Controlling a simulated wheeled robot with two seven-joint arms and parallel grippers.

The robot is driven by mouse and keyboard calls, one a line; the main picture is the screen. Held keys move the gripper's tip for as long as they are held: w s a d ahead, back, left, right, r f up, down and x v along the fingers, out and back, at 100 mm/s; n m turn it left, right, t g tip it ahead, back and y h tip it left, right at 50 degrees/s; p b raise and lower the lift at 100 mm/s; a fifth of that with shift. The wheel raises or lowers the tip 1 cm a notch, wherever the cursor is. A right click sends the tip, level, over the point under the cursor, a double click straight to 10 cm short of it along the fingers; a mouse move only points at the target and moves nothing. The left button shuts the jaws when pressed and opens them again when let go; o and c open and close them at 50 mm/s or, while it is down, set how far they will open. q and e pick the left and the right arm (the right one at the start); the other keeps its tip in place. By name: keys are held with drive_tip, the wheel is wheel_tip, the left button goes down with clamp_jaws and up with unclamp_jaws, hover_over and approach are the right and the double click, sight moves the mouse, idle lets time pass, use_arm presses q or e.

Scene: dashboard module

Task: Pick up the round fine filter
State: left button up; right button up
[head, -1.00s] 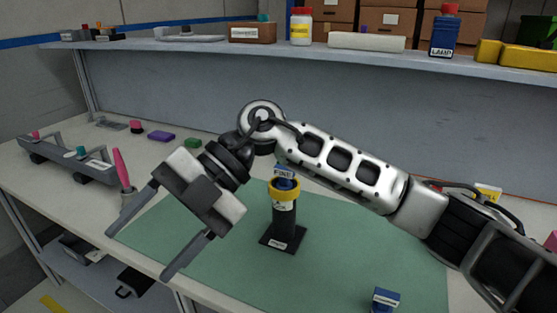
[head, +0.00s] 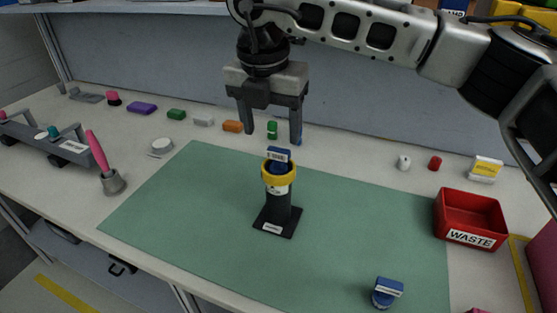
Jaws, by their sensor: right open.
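A blue piece with a small label (head: 279,156) sits at the top of a black post with a yellow ring (head: 279,177). The label is too small to read surely but looks like FINE. The post stands upright on a square black base on the green mat. Another round blue piece with a label (head: 386,292) stands on the mat near the front right; its label is unreadable. My right gripper (head: 273,140) points down with its fingers apart and empty. In the picture its fingertips are just above the blue piece on the post; the gap in depth is unclear. My left gripper is out of view.
A red WASTE bin (head: 470,219) stands at the right. A grey rack (head: 45,142) and a pink-handled brush (head: 107,165) are at the left. Several small coloured blocks line the back, under a shelf (head: 130,7). The mat (head: 190,225) is mostly clear.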

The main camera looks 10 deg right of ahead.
sight(278, 150)
drive_tip(key=shift+w+f, duration=0.1)
drive_tip(key=shift+f, duration=0.6)
drive_tip(key=f, duration=0.1)
drive_tip(key=d+f+p, duration=0.1)
drive_tip(key=f, duration=0.2)
drive_tip(key=shift+w+d+p, duration=0.25)
drive_tip(key=shift+w+p, duration=0.1)
drive_tip(key=shift+w+f, duration=0.1)
drive_tip(key=shift+f, duration=0.45)
drive_tip(key=c, duration=1)
